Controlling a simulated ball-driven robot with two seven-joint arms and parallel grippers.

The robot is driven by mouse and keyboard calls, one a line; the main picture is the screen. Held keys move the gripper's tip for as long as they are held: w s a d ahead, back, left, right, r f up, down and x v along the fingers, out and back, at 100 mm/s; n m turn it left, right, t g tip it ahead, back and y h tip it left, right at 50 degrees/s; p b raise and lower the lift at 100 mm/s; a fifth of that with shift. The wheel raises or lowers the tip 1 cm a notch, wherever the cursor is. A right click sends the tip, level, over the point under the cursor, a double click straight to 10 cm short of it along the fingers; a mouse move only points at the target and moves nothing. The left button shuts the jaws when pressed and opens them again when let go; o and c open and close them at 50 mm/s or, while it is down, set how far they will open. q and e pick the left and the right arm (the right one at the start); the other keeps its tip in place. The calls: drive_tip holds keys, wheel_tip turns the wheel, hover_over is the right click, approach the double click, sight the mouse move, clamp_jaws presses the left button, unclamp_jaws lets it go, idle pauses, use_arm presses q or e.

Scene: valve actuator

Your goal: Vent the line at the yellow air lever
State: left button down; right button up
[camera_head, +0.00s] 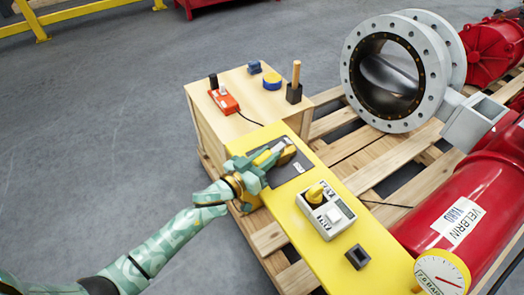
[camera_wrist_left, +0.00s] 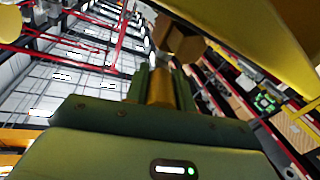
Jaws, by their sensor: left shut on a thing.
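My left gripper (camera_head: 268,163) comes in from the left over a dark plate on the yellow panel. It is shut on the yellow air lever (camera_head: 262,157), of which only a small part shows between the fingers. In the left wrist view, the two green fingers (camera_wrist_left: 160,92) close on both sides of the yellow-brown lever (camera_wrist_left: 160,84). A brass-coloured valve body (camera_wrist_left: 179,42) sits just beyond the fingertips; it also shows in the head view (camera_head: 287,153). The lever's exact angle is hard to tell. My right gripper is not in view.
The yellow panel (camera_head: 300,225) also carries a grey box with a yellow knob (camera_head: 325,210) and a small dark socket (camera_head: 358,257). A wooden crate (camera_head: 240,125) behind holds several small items. A red cylinder (camera_head: 465,205), a gauge (camera_head: 440,275) and a large flanged valve (camera_head: 395,75) stand right.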

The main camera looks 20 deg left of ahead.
use_arm(q)
drive_tip(key=shift+s+d+r+n+t+y, duration=0.1)
drive_tip(key=shift+d+n+t+y, duration=0.15)
drive_tip(key=shift+n+y, duration=0.35)
drive_tip(key=shift+d+n+t+y, duration=0.15)
drive_tip(key=shift+n+t+y, duration=0.15)
drive_tip(key=shift+y, duration=0.5)
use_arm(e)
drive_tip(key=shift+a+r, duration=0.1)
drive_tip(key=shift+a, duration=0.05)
use_arm(q)
drive_tip(key=c, duration=1.2)
unclamp_jaws()
drive_tip(key=shift+o, duration=0.2)
drive_tip(key=p+v, duration=0.5)
drive_tip(key=v, duration=1.1)
drive_tip(key=shift+s, duration=0.15)
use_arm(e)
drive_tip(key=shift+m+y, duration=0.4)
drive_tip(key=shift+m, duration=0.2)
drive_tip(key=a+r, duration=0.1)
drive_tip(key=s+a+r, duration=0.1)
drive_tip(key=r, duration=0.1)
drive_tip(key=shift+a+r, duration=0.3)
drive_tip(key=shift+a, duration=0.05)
use_arm(q)
drive_tip(key=shift+a, duration=0.1)
